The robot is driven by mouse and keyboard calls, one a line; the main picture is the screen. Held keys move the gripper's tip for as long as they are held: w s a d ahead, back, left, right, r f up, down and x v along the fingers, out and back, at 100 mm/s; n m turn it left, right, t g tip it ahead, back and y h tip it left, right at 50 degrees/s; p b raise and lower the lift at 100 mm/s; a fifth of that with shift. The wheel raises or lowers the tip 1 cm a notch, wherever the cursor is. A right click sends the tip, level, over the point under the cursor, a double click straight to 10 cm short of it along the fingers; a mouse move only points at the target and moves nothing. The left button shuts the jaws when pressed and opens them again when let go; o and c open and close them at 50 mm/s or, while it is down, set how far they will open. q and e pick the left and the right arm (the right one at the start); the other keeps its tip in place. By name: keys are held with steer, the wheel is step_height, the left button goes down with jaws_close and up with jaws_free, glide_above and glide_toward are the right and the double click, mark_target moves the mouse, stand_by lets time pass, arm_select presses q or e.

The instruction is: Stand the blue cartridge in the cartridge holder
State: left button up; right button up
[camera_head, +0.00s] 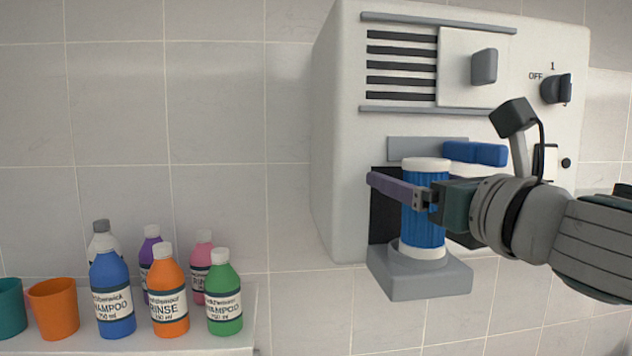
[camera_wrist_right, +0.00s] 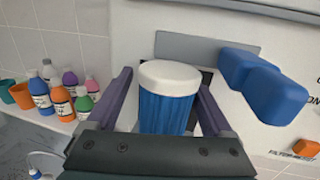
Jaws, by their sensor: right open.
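The blue cartridge (camera_head: 425,225), ribbed with white ends, stands upright in the grey cartridge holder (camera_head: 418,281) at the front of the white machine. Its lower end meets the holder; how deep it sits I cannot tell. My right gripper (camera_head: 402,187) is open around the upper part of the cartridge, coming in from the right. In the right wrist view, the cartridge (camera_wrist_right: 167,98) stands between the two purple fingers, with gaps visible beside it. My left gripper is not in view.
The white machine (camera_head: 340,150) hangs on the tiled wall. A blue handle (camera_head: 475,153) juts out just above the cartridge, and it shows in the right wrist view (camera_wrist_right: 265,88). A shelf at lower left holds several bottles (camera_head: 168,300) and cups (camera_head: 54,308).

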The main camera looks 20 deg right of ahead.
steer(key=f, duration=0.1)
steer(key=d+f, duration=0.1)
steer(key=shift+w+d+f+m+g+h, duration=0.1)
steer(key=shift+w+f+m+g+h, duration=0.2)
steer(key=shift+f+m+g, duration=0.1)
steer(key=shift+s+r+b, duration=0.1)
steer(key=shift+s+b, duration=0.35)
steer(key=s+a+r+b, duration=0.1)
steer(key=s+r+b, duration=0.1)
steer(key=s, duration=0.7)
steer(key=shift+s+a+n+t+b, duration=0.15)
steer(key=shift+s+n+t+b, duration=0.2)
steer(key=shift+b, duration=0.4)
steer(key=shift+r, duration=0.1)
